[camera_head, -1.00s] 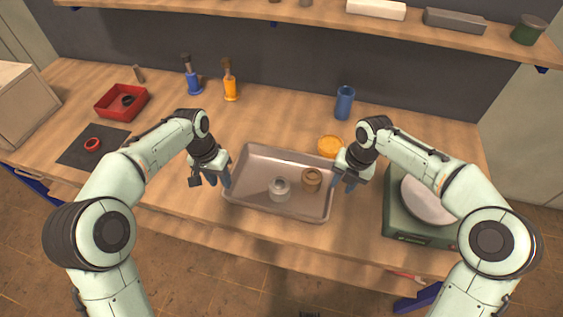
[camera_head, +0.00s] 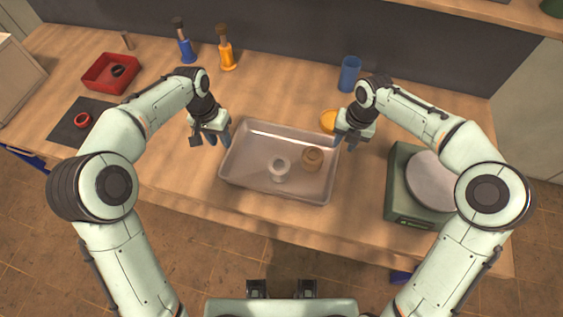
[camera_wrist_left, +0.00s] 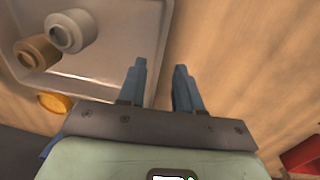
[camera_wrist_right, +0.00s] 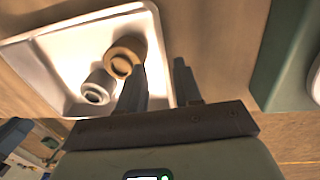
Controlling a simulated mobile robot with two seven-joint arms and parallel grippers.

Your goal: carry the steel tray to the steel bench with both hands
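The steel tray (camera_head: 250,184) is a shallow rectangular pan on the wooden-topped counter. A pale grey ring-shaped part (camera_head: 279,169) and a tan one (camera_head: 313,159) stand in it. My left gripper (camera_head: 219,138) is at the tray's left side. In the left wrist view its fingers (camera_wrist_left: 159,85) are apart, with the tray's edge line passing between them. My right gripper (camera_head: 346,140) is at the right side. In the right wrist view its fingers (camera_wrist_right: 158,85) are also apart, one on each side of the tray's edge line. Contact with the rim cannot be told. No steel bench is recognisable.
A green scale-like device (camera_head: 398,207) with a round plate stands right of the tray. An orange disc (camera_head: 328,121) and a blue cup (camera_head: 349,75) are behind it. A red bin (camera_head: 111,73) and dark mat (camera_head: 72,128) lie left. The counter's front edge is close to the tray.

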